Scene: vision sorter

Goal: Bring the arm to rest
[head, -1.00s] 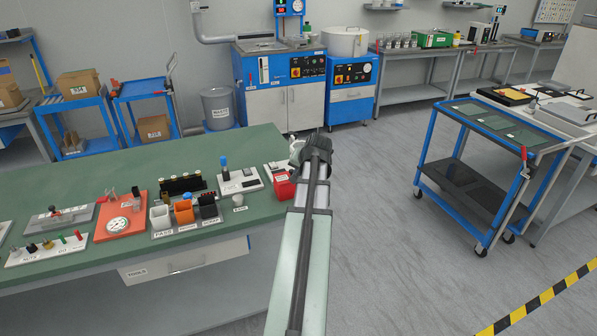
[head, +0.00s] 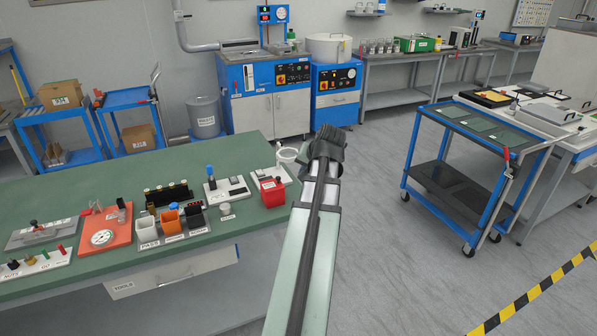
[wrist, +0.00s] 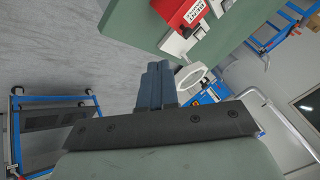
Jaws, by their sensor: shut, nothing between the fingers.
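My arm reaches forward from the bottom middle of the head view, with its dark wrist end beside the right end of the green bench (head: 70,195). The fingers are hidden behind the wrist there. In the wrist view my gripper (wrist: 158,80) shows its dark fingers together, with nothing between them. The fingers are apart from the red box (head: 272,192), which stands on the bench and also shows at the top of the wrist view (wrist: 178,12).
The bench holds an orange plate (head: 97,238) with a dial, small coloured bins (head: 170,222) and switch blocks left of my arm. A blue cart (head: 425,180) stands to the right. Blue machines (head: 265,95) stand behind. Grey floor is open between arm and cart.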

